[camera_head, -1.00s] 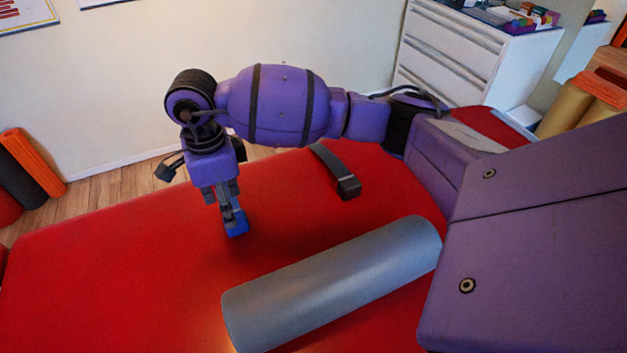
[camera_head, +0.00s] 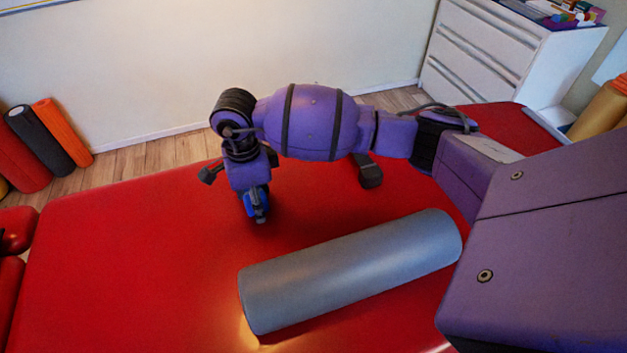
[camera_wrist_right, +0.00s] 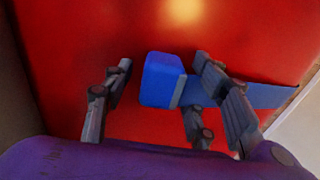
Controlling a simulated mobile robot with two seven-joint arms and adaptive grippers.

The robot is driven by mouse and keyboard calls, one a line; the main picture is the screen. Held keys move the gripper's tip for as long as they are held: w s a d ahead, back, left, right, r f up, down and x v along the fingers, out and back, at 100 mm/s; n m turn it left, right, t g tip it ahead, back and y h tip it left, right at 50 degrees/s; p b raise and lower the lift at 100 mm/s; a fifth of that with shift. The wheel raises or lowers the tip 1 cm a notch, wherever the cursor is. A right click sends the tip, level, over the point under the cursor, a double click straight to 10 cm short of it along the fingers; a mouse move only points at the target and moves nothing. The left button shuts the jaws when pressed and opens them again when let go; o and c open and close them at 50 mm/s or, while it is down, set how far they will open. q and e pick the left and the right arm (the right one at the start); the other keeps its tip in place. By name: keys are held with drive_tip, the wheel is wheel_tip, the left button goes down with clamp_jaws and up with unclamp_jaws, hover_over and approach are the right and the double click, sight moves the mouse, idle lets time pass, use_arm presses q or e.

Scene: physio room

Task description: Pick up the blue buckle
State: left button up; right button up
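The blue buckle (camera_wrist_right: 162,79) lies on the red padded table, seen in the right wrist view as a blue block with a flat blue strap (camera_wrist_right: 268,97) running to the right. My right gripper (camera_wrist_right: 165,85) is open, with one finger left of the buckle and the others to its right, over the strap. A gap shows between the left finger and the buckle. In the head view my right gripper (camera_head: 260,216) points down at the table's far side, and only a little of the blue buckle (camera_head: 249,203) shows beside the fingers. My left gripper is not in view.
A grey foam roller (camera_head: 350,270) lies on the red table (camera_head: 130,270) in front of the gripper. White drawers (camera_head: 490,55) stand at the back right, upright rollers (camera_head: 62,133) at the left.

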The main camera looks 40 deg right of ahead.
drive_tip(key=shift+w+r, duration=0.1)
drive_tip(key=shift+r, duration=0.05)
drive_tip(key=c, duration=1.1)
drive_tip(key=shift+c, duration=0.2)
drive_tip(key=shift+r, duration=0.15)
